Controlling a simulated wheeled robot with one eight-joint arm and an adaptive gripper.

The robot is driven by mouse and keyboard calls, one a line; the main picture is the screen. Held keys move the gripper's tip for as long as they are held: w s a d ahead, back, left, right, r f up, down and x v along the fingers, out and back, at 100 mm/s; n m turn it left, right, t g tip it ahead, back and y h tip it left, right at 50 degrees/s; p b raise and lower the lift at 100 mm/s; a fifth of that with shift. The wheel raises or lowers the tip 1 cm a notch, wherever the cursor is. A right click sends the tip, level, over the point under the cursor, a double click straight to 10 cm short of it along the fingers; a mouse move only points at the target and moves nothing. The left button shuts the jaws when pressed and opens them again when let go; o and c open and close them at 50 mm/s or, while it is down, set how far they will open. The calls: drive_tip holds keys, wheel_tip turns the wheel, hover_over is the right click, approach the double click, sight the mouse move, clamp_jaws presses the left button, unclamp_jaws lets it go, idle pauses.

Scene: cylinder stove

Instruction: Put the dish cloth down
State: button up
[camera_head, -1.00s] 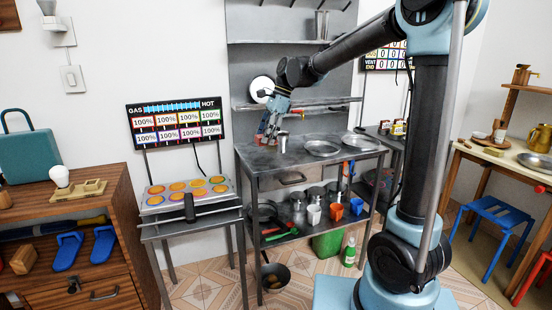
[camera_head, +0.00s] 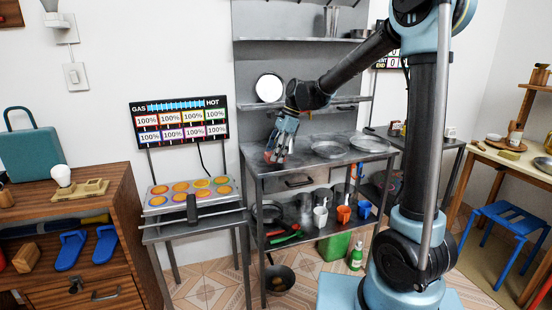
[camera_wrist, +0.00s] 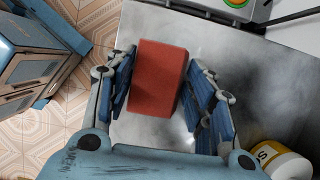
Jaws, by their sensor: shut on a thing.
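A red block-shaped thing, which I take to be the dish cloth (camera_wrist: 158,78), is between the fingers of my gripper (camera_wrist: 165,92) in the wrist view. The gripper is shut on it. In the head view my gripper (camera_head: 275,157) points down over the left part of the steel table (camera_head: 300,167), with a bit of red showing at its fingertips. The grey tabletop lies under the cloth in the wrist view. I cannot tell whether the cloth touches it.
Two metal plates (camera_head: 328,149) lie right of my gripper on the table. In the wrist view a white and yellow container (camera_wrist: 280,162) stands close at lower right, and tiled floor (camera_wrist: 45,130) shows past the table's left edge. A griddle stand (camera_head: 190,197) is left of the table.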

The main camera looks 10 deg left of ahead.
drive_tip(key=shift+f, duration=0.85)
drive_tip(key=shift+s+f, duration=0.1)
drive_tip(key=shift+f, duration=0.1)
drive_tip(key=o, duration=1.3)
drive_tip(key=shift+f, duration=0.15)
